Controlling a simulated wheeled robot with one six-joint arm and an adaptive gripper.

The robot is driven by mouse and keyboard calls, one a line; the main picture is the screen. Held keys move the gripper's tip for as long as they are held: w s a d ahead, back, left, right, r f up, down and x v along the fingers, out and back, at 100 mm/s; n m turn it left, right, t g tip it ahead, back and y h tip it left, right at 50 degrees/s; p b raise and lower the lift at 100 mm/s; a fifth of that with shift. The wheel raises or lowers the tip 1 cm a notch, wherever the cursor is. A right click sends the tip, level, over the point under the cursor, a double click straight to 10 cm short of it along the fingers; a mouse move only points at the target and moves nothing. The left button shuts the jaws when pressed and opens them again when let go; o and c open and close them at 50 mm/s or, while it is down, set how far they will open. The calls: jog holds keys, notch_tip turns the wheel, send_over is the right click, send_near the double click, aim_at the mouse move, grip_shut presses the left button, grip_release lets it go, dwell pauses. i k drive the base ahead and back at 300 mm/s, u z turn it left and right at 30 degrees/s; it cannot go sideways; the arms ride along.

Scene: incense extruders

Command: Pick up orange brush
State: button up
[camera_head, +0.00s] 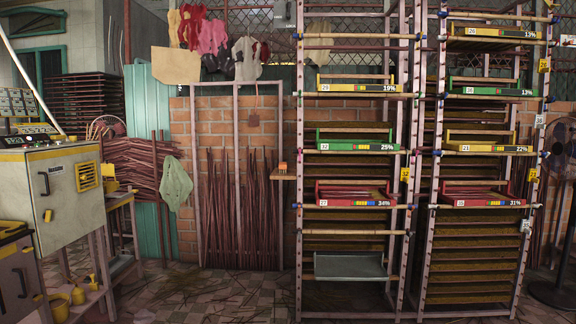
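A small orange object (282,166), which may be the orange brush, sits at the left edge of the near rack. It is on or just above a small wooden ledge (283,177) that sticks out in front of the brick wall. It is too small to make out bristles or a handle. My gripper is not in view.
Two tall racks (298,230) hold numbered, coloured trays (357,147). A grey machine (52,190) with yellow parts stands at the left. A fan (563,150) is at the far right. The tiled floor (230,295) between machine and racks is mostly free, with scattered sticks.

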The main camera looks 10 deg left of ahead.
aim_at(283, 166)
jog(key=i, duration=1.2)
jog(key=u, duration=0.75)
